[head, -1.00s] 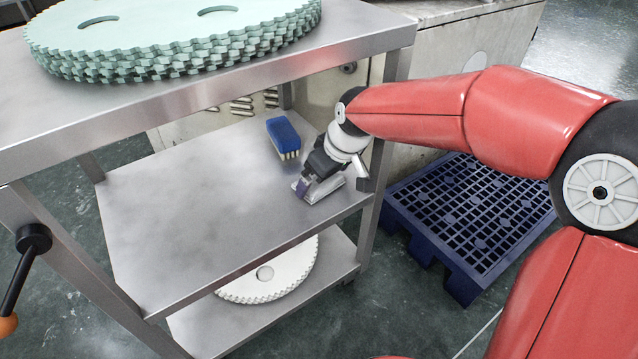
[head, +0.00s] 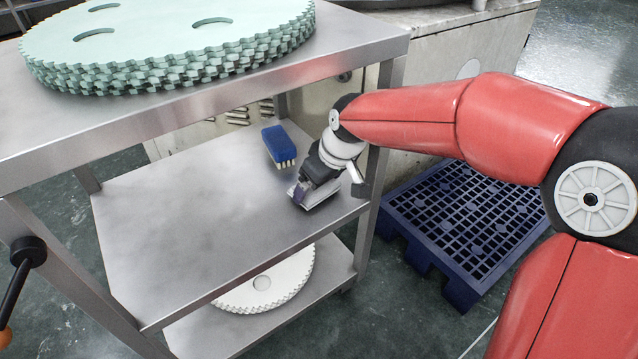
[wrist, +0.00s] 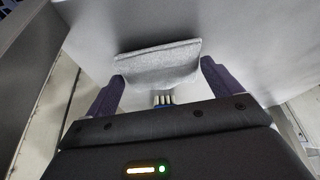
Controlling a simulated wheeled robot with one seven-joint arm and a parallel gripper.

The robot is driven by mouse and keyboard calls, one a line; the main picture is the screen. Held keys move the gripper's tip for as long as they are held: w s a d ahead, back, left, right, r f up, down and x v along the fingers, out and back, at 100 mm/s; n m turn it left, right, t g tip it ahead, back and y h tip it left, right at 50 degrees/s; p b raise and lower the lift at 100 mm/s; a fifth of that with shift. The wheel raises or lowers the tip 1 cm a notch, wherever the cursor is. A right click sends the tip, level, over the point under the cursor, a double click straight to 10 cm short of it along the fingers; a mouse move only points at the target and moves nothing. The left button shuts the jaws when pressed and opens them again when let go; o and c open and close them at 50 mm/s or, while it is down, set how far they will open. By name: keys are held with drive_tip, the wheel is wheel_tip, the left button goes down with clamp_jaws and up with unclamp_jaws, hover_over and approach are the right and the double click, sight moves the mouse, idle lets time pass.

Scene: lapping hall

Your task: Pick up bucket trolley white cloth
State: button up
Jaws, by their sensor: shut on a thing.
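The white cloth (wrist: 158,65) looks pale grey-white and folded in the wrist view, spanning the space between the two fingers. In the head view the cloth (head: 322,194) shows as a small pale piece at the right front part of the trolley's middle shelf, partly hidden by my gripper. My gripper (wrist: 161,72) is shut on the cloth, one purple-grey finger at each side of it. In the head view my gripper (head: 303,191) is low at the shelf. I cannot tell whether the cloth is clear of the shelf.
A blue brush (head: 279,146) lies behind my gripper on the metal middle shelf (head: 190,215). Pale green toothed discs (head: 165,50) are on the top shelf above. A white toothed disc (head: 285,288) lies on the bottom shelf. A blue pallet (head: 460,225) is on the floor at right.

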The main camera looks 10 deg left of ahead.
wheel_tip(320, 180, up, 3)
drive_tip(key=shift+f+p, duration=0.1)
drive_tip(key=shift+p, duration=0.3)
drive_tip(key=s+d+p, duration=0.1)
drive_tip(key=s+d, duration=0.4)
drive_tip(key=d, duration=0.2)
drive_tip(key=s+d, duration=0.4)
drive_tip(key=d, duration=0.4)
drive_tip(key=shift+s+f+p, duration=0.15)
drive_tip(key=shift+s+p, duration=0.2)
drive_tip(key=shift+p, duration=0.05)
drive_tip(key=shift+d, duration=0.1)
